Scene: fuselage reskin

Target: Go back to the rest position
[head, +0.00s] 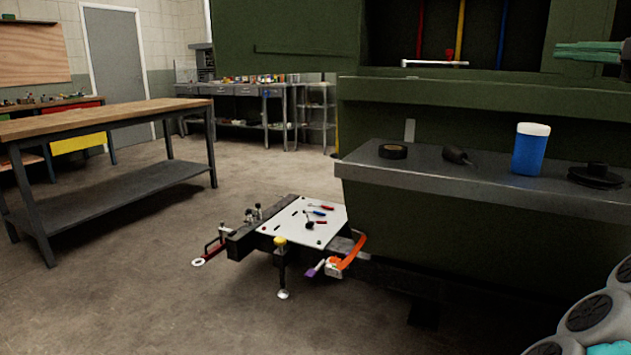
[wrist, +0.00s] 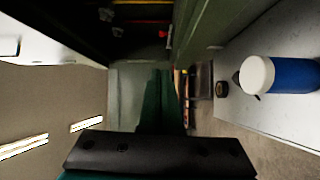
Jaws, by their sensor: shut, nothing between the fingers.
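My gripper (head: 590,49) shows at the upper right edge of the head view, with its green fingers pointing left. It is shut and empty, in the air in front of the dark green fuselage panel (head: 440,150) and above the grey ledge (head: 470,185). In the wrist view, which is turned sideways, its green fingers (wrist: 158,102) rise from a black bar at the bottom. The rest of my arm is mostly outside the head view; a grey and teal part of it shows at the lower right.
On the ledge stand a blue bottle with a white cap (head: 530,150), black tape (head: 393,151), a small dark tool (head: 459,157) and a black round object (head: 596,175). A white-topped trailer (head: 285,225) sits low in front. A wooden workbench (head: 100,118) is left; floor between is clear.

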